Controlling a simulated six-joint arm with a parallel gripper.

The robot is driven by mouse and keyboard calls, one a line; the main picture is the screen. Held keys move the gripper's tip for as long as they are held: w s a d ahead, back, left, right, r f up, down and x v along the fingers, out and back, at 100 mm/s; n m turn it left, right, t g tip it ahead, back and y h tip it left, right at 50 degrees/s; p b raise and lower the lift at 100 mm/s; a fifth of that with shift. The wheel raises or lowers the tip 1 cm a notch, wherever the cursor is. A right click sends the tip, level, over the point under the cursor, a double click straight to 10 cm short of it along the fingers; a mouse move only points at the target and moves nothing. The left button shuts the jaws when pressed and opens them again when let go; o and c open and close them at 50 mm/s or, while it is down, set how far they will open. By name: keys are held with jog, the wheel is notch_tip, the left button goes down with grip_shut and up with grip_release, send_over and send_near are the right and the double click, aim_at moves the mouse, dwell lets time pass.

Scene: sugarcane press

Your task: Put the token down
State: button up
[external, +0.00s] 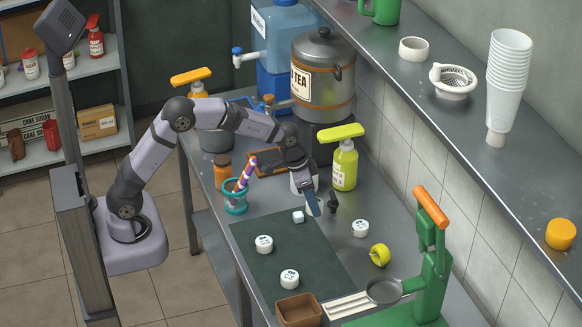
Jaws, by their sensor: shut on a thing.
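My gripper (312,203) points down above the back edge of the dark mat (300,255), near the middle of the counter. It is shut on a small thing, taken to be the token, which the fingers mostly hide. Two white round pieces with dark marks lie on the mat, one at its left (264,244) and one near its front (289,279). A similar white round piece (360,228) lies on the bare counter to the right. I cannot tell how high the gripper is.
A teal cup with pens (235,203) and an orange-brown jar (223,172) stand left of the gripper. A yellow-green pump bottle (345,165) and a small dark item (332,202) stand right. The green press (433,270), brown box (298,309) and yellow ring-shaped item (380,255) are nearer the front.

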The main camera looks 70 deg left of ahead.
jog(key=shift+s+d+f+m+g+h, duration=0.2)
jog(key=shift+s+d+m, duration=0.4)
jog(key=shift+m, duration=0.5)
jog(key=shift+s+d+f+m+g+h, duration=0.15)
jog(key=shift+s+d+f+m+h, duration=0.2)
jog(key=shift+d+m, duration=0.6)
jog(key=shift+s+d+f+m+g+h, duration=0.2)
jog(key=shift+s+d+m, duration=0.3)
jog(key=shift+m, duration=0.75)
jog(key=shift+f+p, duration=1.05)
jog(key=shift+f, duration=3.95)
jog(key=shift+f, duration=0.15)
jog(key=o, duration=1.1)
